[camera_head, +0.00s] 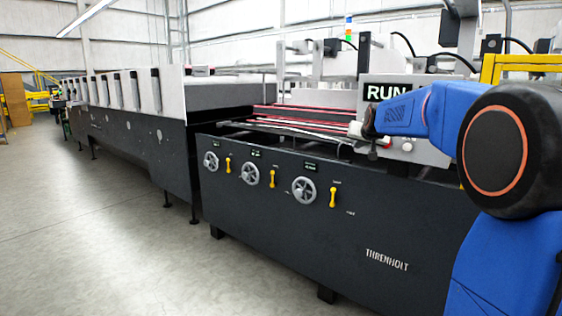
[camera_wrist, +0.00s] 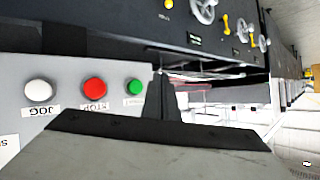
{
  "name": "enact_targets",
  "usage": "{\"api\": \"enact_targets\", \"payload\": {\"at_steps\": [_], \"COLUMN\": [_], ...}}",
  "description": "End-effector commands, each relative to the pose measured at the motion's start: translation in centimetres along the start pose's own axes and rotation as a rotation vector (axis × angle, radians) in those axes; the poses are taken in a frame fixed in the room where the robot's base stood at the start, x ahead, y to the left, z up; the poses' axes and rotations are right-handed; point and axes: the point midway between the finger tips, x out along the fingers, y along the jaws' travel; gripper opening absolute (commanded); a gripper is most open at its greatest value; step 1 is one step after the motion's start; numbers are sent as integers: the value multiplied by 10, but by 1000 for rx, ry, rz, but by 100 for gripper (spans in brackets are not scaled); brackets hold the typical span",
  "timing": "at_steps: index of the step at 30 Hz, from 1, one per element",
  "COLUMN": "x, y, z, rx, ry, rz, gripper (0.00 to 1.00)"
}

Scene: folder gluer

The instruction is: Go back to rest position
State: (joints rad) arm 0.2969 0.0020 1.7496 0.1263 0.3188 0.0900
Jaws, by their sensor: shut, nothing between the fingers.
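My gripper (camera_wrist: 160,78) is shut and empty. In the wrist view its dark fingers point up beside the green button (camera_wrist: 135,86) of the grey control panel (camera_wrist: 62,70), and I cannot tell whether they touch the panel. A red button (camera_wrist: 95,90) and a white button (camera_wrist: 38,91) marked JOG sit further left. In the head view my blue arm reaches left across the panel (camera_head: 436,154), in front of the display reading RUN (camera_head: 384,91). The gripper (camera_head: 372,150) is small and partly hidden there.
The dark folder gluer (camera_head: 300,240) fills the middle and right, with handwheels (camera_head: 304,190) and yellow levers (camera_head: 333,197) on its side. Its long section (camera_head: 140,140) runs back left. A yellow frame (camera_head: 520,63) stands behind my arm. The floor (camera_head: 90,240) at left is clear.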

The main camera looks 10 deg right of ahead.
Motion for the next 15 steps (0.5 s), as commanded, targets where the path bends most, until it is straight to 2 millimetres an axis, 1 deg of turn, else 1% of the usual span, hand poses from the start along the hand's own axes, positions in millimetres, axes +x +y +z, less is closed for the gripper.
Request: {"api": "enact_targets", "payload": {"at_steps": [2,5,8,9,11,12,14,15], "x": [-5,-21,-49,-61,-82,-95,-114,-127], "y": [-2,-8,-19,-22,-27,-30,-33,-34], "z": [4,18,46,60,81,97,119,135], "rx": [-4,-17,-41,-52,-72,-84,-104,-117], "ry": [-6,-30,-75,-98,-132,-156,-190,-214], "rz": [-2,-9,-20,-24,-32,-36,-42,-46], "gripper": [0,0,0,0,0,0,0,0]}}
